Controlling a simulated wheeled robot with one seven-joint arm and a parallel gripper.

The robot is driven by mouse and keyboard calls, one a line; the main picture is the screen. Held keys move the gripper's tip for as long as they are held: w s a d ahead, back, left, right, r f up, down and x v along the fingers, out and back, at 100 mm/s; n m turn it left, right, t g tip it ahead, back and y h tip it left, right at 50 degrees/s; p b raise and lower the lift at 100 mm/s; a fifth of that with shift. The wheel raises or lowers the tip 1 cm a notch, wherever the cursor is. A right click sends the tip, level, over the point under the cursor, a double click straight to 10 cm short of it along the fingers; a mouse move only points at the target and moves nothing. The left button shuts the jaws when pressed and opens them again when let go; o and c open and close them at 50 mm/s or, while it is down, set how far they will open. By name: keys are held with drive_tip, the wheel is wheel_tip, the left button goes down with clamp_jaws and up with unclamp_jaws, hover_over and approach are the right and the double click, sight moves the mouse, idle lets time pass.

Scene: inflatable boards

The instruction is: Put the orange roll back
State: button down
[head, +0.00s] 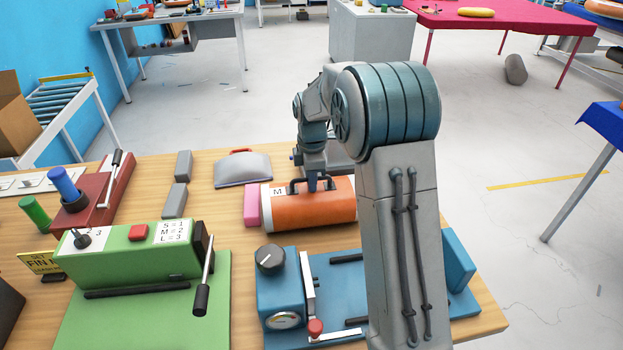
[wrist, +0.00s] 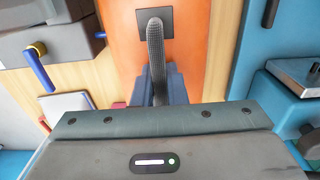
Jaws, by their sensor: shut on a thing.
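My gripper (head: 312,186) reaches down to the roll's dark handle from above. In the wrist view my gripper's blue fingers (wrist: 163,93) are shut on the dark handle (wrist: 157,48), with the orange surface (wrist: 192,62) behind. Whether the roll touches the table is hard to tell.
A blue machine (head: 283,285) with a dial and gauge stands in front of the roll. A green machine (head: 125,260) with a lever is front left. A red stand (head: 95,200) with a blue cylinder is farther left. A grey domed block (head: 243,169) is behind the roll.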

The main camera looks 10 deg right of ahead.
drive_tip(key=shift+f, duration=0.15)
drive_tip(key=c, duration=1.5)
unclamp_jaws()
drive_tip(key=shift+o, duration=0.2)
